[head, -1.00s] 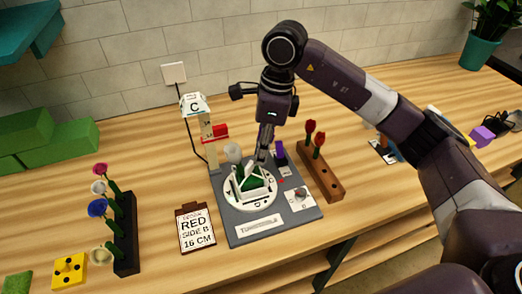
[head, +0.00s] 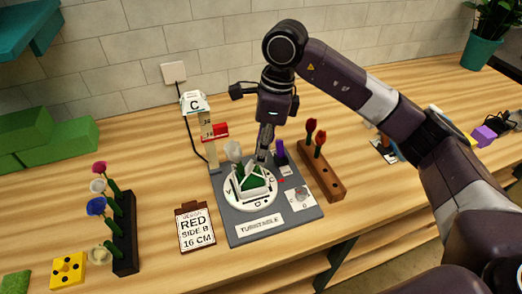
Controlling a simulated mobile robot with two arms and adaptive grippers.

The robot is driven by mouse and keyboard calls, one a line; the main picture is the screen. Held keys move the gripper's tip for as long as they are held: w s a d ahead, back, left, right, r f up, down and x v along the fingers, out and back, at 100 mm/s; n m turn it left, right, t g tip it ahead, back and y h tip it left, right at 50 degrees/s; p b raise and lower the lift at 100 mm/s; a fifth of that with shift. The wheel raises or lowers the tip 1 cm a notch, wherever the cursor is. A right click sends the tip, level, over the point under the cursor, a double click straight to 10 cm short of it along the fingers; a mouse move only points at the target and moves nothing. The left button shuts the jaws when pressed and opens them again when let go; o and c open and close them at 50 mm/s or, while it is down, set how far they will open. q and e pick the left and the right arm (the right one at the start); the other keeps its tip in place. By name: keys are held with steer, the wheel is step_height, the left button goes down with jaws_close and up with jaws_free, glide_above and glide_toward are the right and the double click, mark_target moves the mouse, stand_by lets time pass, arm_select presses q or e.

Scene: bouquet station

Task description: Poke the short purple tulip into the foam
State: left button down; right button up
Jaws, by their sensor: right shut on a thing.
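My right gripper (head: 262,154) points down at the back edge of the green foam (head: 248,184), which sits inside white flaps on a round white turntable (head: 236,203). Its fingers are shut on the short purple tulip. A dark purple shape (head: 280,150) shows just right of the fingers; I cannot tell whether it is the tulip's head. The stem is hidden by the fingers and flaps, so I cannot tell whether it touches the foam. My left gripper is not in view.
A post with a red slider (head: 217,131) stands behind the turntable. A wooden block (head: 322,174) with two red tulips is to the right. A sign (head: 195,229) reads RED, SIDE B, 16 CM. A black rack (head: 126,235) of flowers stands at left.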

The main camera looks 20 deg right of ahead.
steer(key=shift+a+f+b, duration=0.15)
steer(key=shift+f+b, duration=0.65)
steer(key=shift+b, duration=0.25)
steer(key=shift+a+f+b, duration=0.1)
steer(key=shift+f+b, duration=0.65)
steer(key=shift+b, duration=0.25)
stand_by(2.6)
stand_by(0.7)
steer(key=o, duration=0.9)
steer(key=shift+r, duration=0.2)
steer(key=shift+d+r+p, duration=0.2)
steer(key=shift+r+p, duration=0.35)
steer(key=shift+r, duration=0.45)
steer(key=shift+d+r+p, duration=0.15)
steer(key=shift+r+p, duration=0.4)
steer(key=shift+r, duration=0.5)
steer(key=shift+d+r+p, duration=0.2)
steer(key=shift+r+p, duration=0.35)
steer(key=shift+r, duration=0.45)
